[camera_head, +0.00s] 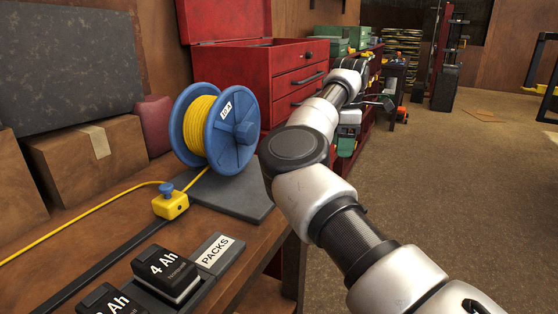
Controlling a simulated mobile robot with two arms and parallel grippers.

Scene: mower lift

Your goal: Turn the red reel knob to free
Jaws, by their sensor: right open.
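A reel with blue flanges and yellow cord (198,124) stands on a dark grey base plate (240,197) on the bench. A blue knob (246,132) sticks out from the middle of its right flange, which bears a small white label. No red knob shows on the reel; the knob seen is blue. My right arm crosses the view from the lower right, past the reel's right side. My right gripper (384,101) is small and far beyond the reel, apart from it, by the red cabinet's right end; it is open. My left gripper is not in view.
A yellow block with a blue knob (170,202) sits on the cord. A red tool chest (290,75) stands behind the reel. Cardboard boxes (85,160) are left.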

